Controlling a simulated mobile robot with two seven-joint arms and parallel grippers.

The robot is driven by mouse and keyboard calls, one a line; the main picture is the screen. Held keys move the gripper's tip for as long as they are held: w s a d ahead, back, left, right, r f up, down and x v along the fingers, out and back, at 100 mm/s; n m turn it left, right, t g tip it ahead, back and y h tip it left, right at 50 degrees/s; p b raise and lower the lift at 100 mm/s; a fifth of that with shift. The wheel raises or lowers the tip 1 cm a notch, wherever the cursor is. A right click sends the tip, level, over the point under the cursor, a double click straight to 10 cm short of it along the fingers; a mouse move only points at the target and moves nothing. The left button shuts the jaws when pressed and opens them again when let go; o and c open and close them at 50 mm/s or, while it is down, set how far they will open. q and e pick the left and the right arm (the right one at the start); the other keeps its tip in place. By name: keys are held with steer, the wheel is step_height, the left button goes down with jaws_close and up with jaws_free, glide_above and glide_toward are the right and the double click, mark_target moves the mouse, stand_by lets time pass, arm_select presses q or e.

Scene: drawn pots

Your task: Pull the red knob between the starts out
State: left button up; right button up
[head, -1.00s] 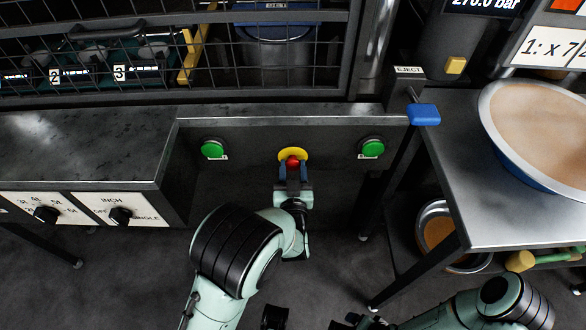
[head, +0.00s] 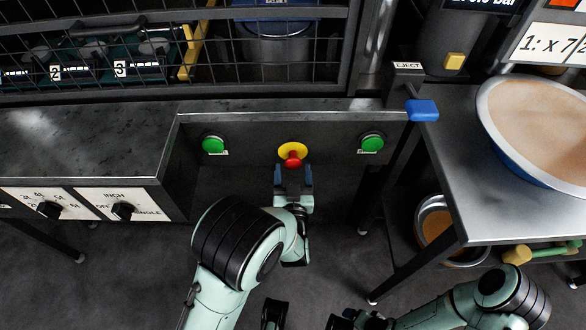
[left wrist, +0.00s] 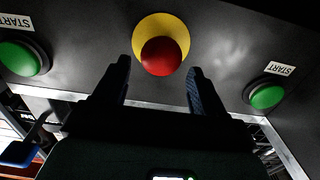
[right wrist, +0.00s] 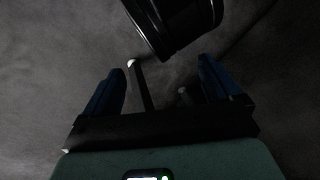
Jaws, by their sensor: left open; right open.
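The red knob (head: 291,160) sits on a yellow disc (head: 291,149) on the dark front panel, between two green start buttons, one on the left (head: 213,145) and one on the right (head: 371,143). My left gripper (head: 280,177) is open and empty, just below and in front of the knob. In the left wrist view the knob (left wrist: 161,56) lies beyond the spread fingertips (left wrist: 158,75), with nothing between them. My right gripper (right wrist: 162,85) is open and empty over the dark floor.
A blue eject handle (head: 422,110) stands right of the panel. A bench with a wide bowl (head: 545,120) is at the right. A wire cage (head: 270,50) is above the panel. A counter (head: 75,140) with rotary switches is at the left.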

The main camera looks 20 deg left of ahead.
arm_select(q)
steer(key=v, duration=1.2)
steer(key=shift+s+p, duration=0.25)
steer(key=shift+p, duration=0.2)
arm_select(e)
steer(key=shift+s+a+r, duration=0.4)
steer(key=shift+s+r, duration=0.15)
steer(key=shift+s, duration=0.25)
